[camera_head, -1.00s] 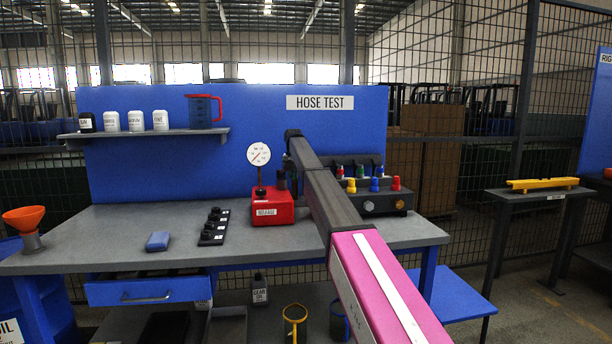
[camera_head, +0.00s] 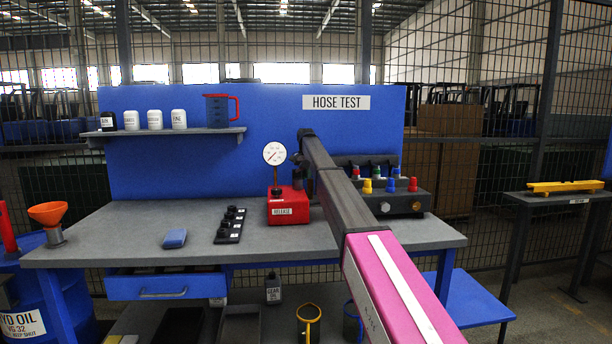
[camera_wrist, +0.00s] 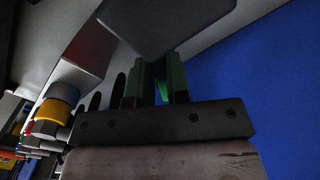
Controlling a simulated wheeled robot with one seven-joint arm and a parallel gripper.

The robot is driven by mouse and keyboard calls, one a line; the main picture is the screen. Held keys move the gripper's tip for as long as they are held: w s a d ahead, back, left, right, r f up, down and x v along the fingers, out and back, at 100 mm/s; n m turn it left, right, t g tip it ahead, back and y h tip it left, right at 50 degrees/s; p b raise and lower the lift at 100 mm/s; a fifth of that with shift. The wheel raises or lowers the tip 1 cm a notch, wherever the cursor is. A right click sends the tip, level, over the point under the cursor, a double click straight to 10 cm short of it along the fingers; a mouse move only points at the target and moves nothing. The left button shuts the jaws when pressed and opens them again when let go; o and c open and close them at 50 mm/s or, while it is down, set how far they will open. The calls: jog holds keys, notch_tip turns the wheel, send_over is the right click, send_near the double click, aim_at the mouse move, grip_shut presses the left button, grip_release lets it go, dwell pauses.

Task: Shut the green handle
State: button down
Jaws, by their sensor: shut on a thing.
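The gripper and the held handle are hidden there.
A red RELEASE box (camera_head: 282,213) with a round gauge (camera_head: 274,153) stands beside my arm. A dark box (camera_head: 410,204) with coloured caps is to the right. A blue block (camera_head: 174,238) and a black strip (camera_head: 230,226) lie left. The bench's left part is mostly clear.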

jog(key=c, duration=1.1)
grip_release()
jog(key=shift+r, duration=0.1)
notch_tip(320, 180, up, 11)
jog(key=shift+f, duration=0.2)
